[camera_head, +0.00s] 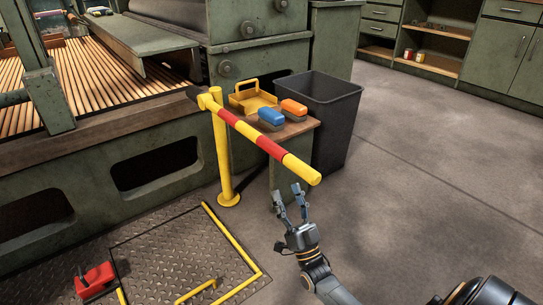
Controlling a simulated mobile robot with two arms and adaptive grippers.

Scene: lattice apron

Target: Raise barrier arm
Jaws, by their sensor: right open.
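The barrier arm (268,142) is a red and yellow striped bar. It sticks out from the top of a yellow post (223,155) and slopes down to the right in the picture, with a dark block at its post end. Its free yellow end (305,172) hangs out over the floor. My right gripper (290,193) is open and empty, just below and left of that free end in the picture. No contact with the bar shows. My left gripper is not in view.
Behind the bar, a small table (297,130) holds a blue brush-like item (271,118), an orange one (293,108) and a yellow tray (250,101). A dark bin (340,105) stands beside it. A red object (95,281) lies by the yellow-edged floor plate (170,255). Floor at right is clear.

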